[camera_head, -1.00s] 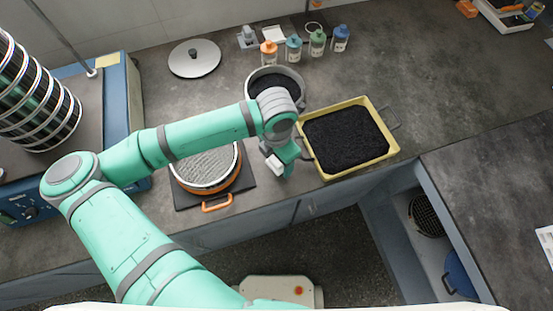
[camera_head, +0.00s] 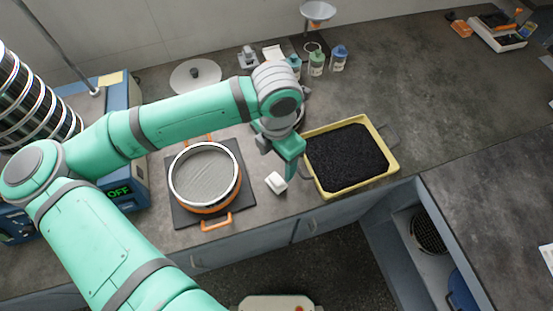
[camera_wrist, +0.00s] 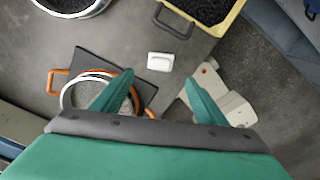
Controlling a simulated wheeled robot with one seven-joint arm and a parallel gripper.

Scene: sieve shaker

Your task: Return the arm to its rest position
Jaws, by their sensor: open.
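My green arm reaches from the left across the counter in the head view, and my gripper (camera_head: 287,165) hangs between the round sieve and the yellow tray. In the wrist view my gripper (camera_wrist: 160,82) shows two green fingers spread apart with nothing between them. A small white block (camera_head: 276,182) lies on the counter below the gripper, apart from the fingers; it also shows in the wrist view (camera_wrist: 160,62). My upper arm hides part of the counter and the machine at the left.
A sieve (camera_head: 205,175) in an orange-handled pan sits on a dark plate. The yellow tray (camera_head: 387,173) holds black grains. A sieve stack (camera_head: 35,105) stands at the left. Bottles (camera_head: 316,64) and a round lid (camera_head: 195,75) are behind. The counter at the right is largely clear.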

